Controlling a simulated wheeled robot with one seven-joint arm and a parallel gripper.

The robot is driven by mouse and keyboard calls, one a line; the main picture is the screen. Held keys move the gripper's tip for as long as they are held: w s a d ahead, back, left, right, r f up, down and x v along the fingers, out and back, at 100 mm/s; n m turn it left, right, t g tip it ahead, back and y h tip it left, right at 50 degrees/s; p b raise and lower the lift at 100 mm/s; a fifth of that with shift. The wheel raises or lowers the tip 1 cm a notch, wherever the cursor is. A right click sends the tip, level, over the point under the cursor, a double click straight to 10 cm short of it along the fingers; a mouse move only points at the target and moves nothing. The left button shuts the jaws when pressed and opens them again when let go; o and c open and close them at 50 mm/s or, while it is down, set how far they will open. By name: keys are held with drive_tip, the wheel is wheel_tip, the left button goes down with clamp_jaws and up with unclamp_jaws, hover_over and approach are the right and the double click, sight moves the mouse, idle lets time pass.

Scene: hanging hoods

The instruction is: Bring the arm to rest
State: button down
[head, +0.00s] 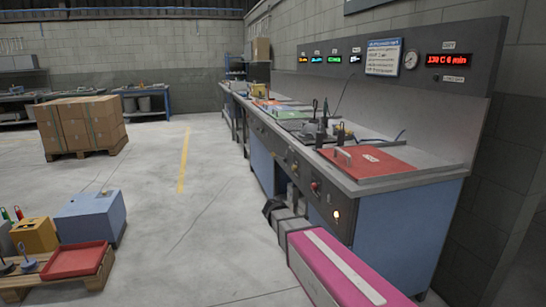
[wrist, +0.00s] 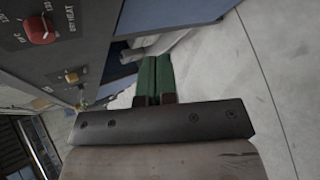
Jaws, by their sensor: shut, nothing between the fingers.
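My gripper (wrist: 153,82) shows only in the wrist view. Its two green fingers are pressed together, with nothing between them. It hangs in the air beside the front of the workbench. In the wrist view the picture is turned, with the bench's dark control panel on the left and the grey floor on the right. No part of my arm shows in the head view.
A long workbench (head: 395,186) runs along the right wall, with a red panel (head: 368,160) on its near end. A pink box (head: 335,270) stands below it. A red knob (wrist: 38,30) sticks out from the panel near my gripper. Open floor (head: 170,220) lies to the left.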

drive_tip(key=s+d+f+m+g+y, duration=0.2)
drive_tip(key=s+d+m, duration=0.1)
drive_tip(key=s, duration=0.4)
drive_tip(key=s+d+f+m+g+y, duration=0.3)
drive_tip(key=s+m, duration=0.3)
drive_tip(key=s, duration=0.2)
drive_tip(key=s+d+f+m+g+y, duration=0.2)
drive_tip(key=s+d+m, duration=0.1)
drive_tip(key=s, duration=0.5)
drive_tip(key=shift+f+m+y, duration=0.15)
drive_tip(key=shift+m+y, duration=0.25)
drive_tip(key=shift+m, duration=0.3)
